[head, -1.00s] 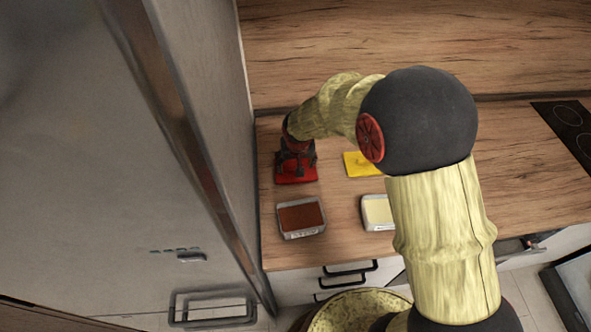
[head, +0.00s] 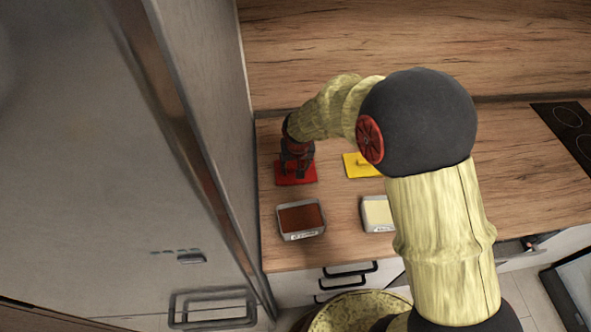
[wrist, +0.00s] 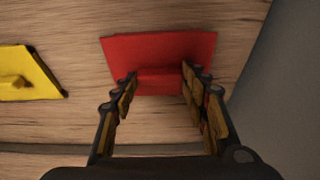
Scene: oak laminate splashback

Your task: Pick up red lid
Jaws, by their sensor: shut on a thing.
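The red lid (head: 284,173) lies on the wooden counter near the tall grey cabinet at the left. In the wrist view the red lid (wrist: 150,48) is a flat plate with a raised red handle bar across it. My gripper (head: 296,170) is over the lid, pointing down. In the wrist view my gripper (wrist: 159,80) has its fingers at the two ends of the handle, shut on it. Whether the lid is clear of the counter cannot be told.
A yellow lid (head: 355,168) lies to the right, partly behind my arm. A container with brown contents (head: 301,236) and one with pale contents (head: 377,229) stand nearer the front edge. The cabinet wall (wrist: 285,85) is close on the right in the wrist view.

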